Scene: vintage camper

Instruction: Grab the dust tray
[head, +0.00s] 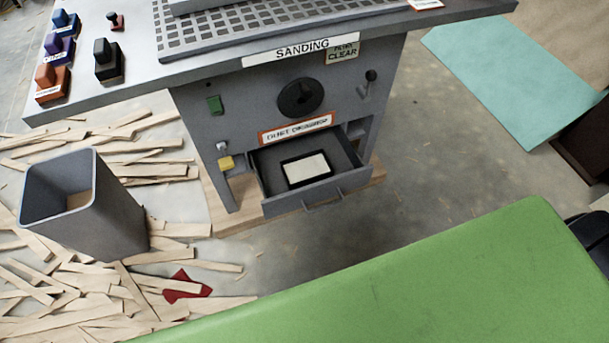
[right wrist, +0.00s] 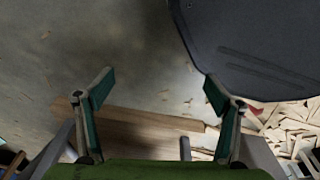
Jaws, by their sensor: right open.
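The dust tray (head: 307,170) is a small black-rimmed rectangular tray with a pale fill. It lies inside the pulled-out grey drawer (head: 303,208) at the bottom of the sanding machine, under a label that reads as dust drawer. The drawer has two small handles on its front. My right gripper (right wrist: 158,82) shows only in the right wrist view, with its two fingers spread and nothing between them. The tray cannot be made out in that view. My left gripper is in neither view.
The grey sanding machine (head: 215,125) has a black knob, a lever and switches above the drawer. An open grey bin (head: 120,215) stands at left among many scattered wood strips (head: 75,310). A red scrap (head: 187,285) lies there. Concrete floor right of the machine looks mostly clear.

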